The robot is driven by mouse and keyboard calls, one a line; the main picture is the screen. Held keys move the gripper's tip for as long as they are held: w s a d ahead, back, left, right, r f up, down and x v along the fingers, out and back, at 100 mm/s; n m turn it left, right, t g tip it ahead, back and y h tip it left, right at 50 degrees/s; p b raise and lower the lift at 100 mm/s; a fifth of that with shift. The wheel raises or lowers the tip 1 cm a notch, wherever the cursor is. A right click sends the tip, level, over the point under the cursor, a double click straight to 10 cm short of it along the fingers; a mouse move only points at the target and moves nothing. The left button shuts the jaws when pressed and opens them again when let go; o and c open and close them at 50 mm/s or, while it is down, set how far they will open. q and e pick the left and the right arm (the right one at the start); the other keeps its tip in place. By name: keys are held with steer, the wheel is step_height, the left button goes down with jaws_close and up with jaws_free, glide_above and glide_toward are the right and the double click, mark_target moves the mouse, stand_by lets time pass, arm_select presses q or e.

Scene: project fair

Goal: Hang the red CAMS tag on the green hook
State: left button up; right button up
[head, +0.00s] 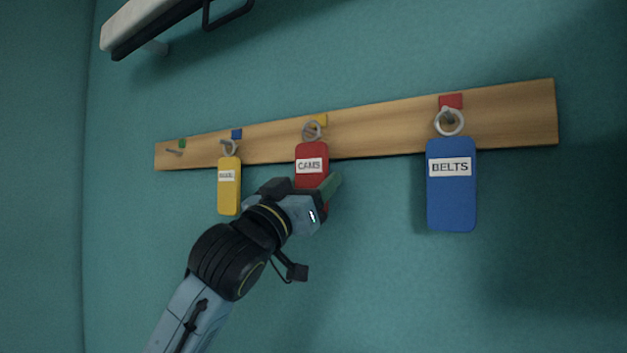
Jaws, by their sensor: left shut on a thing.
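The red CAMS tag (312,154) hangs upright at the hook under the yellow marker (322,119), its metal ring around or right in front of that hook. My left gripper (322,188) is shut on the lower part of the red tag, which its fingers partly hide. The green hook (175,151), a bare metal peg with a green marker (182,143) above it, is at the far left of the wooden rail and holds no tag. My right gripper is not in the picture.
The wooden rail (385,134) runs along the teal wall. A yellow tag (229,196) hangs at the hook under the blue marker (237,134), between the red tag and the green hook. A blue BELTS tag (451,204) hangs under the red marker (451,101). A white shelf-like fixture (140,22) is above left.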

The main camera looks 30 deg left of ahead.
arm_select(q)
steer(key=s, duration=0.7)
steer(key=shift+a, duration=0.3)
stand_by(0.8)
stand_by(0.5)
